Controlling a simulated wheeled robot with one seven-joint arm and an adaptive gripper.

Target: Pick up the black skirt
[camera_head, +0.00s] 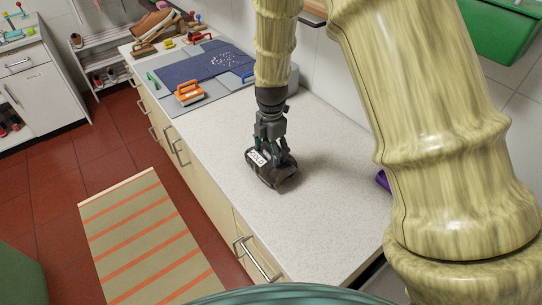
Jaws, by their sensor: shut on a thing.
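The black skirt (278,178) shows as a small dark lump on the pale countertop, around the middle of the view. A white label (257,158), which seems to read COLD, is on its left side. My gripper (273,163) points down from above and its fingers are shut on the dark lump. The fingers hide part of it. The lump is at or very near the counter surface; I cannot tell whether it touches.
A grey board (175,92) with a dark blue cloth (205,64) covered in white specks lies farther back. An orange-handled brush (190,93) is on it. A purple thing (382,180) is at the right, partly behind my arm. The counter (222,150) around my gripper is clear.

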